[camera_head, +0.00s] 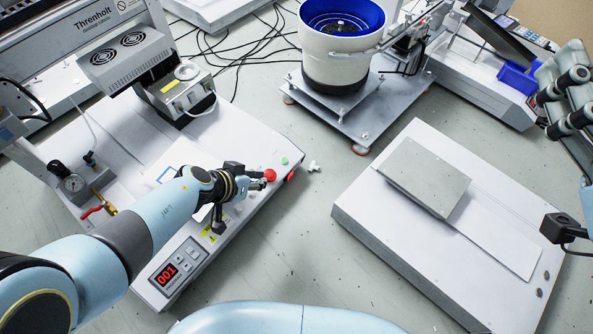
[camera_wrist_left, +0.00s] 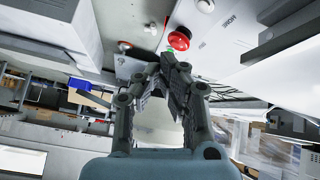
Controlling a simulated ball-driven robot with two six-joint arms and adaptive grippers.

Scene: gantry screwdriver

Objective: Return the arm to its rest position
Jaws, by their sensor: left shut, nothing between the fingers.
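My left arm (camera_head: 75,268) reaches in from the left over the white gantry machine. Its left gripper (camera_head: 268,180) is shut and empty, close beside the red button (camera_head: 271,175) at the machine's front corner. In the left wrist view the fingertips (camera_wrist_left: 168,60) meet, just short of the red button (camera_wrist_left: 179,39). I cannot tell whether they touch it. My right gripper (camera_head: 572,88) shows only in part at the right edge of the head view, with its dark fingers cut by the frame. Its opening is unclear.
The machine's base (camera_head: 235,125) carries a green button (camera_head: 285,161) and a red display (camera_head: 166,273). A blue-lined bowl feeder (camera_head: 341,50) stands behind. A white platform with a grey plate (camera_head: 424,178) lies to the right.

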